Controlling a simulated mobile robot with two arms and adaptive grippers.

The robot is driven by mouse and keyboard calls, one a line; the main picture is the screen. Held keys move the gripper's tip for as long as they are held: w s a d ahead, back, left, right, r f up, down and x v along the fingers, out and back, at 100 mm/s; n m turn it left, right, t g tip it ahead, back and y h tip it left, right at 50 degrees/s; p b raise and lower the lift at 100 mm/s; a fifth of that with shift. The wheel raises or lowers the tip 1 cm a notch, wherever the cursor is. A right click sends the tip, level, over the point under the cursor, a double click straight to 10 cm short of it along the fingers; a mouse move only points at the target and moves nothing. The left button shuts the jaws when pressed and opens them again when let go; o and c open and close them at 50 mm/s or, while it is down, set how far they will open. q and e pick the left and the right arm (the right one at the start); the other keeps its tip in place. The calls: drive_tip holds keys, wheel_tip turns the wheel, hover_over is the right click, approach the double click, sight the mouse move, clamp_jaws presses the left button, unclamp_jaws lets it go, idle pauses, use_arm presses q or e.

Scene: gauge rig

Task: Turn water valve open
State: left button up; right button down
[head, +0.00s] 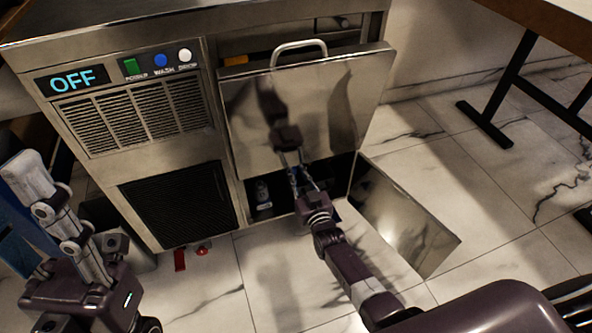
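Two small red parts, which look like valve handles, sit low by the base of the steel machine (220,160): a red bar (180,260) and a smaller red piece (201,250) to its right. Whether either is the water valve is not clear, and no pipe shows clearly. My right gripper (298,178) is at the opening under the steel front panel, to the right of and above the red parts, apart from them. Its two fingers look spread, with nothing visible between them. The panel mirrors the gripper. My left arm is at the left edge; its fingers do not show.
The machine's display (72,80) reads OFF, beside green, blue and white buttons. A lower door (410,222) stands open to the right. A small bottle-like item (262,192) is inside the dark opening. A table leg (500,95) stands at upper right. Marble floor is clear in front.

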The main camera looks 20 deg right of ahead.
drive_tip(key=shift+f, duration=0.15)
drive_tip(key=c, duration=2.2)
unclamp_jaws()
drive_tip(key=shift+c, duration=0.2)
drive_tip(key=shift+s, duration=0.15)
drive_tip(key=s, duration=1.1)
drive_tip(key=shift+s+d, duration=0.2)
drive_tip(key=shift+s, duration=0.2)
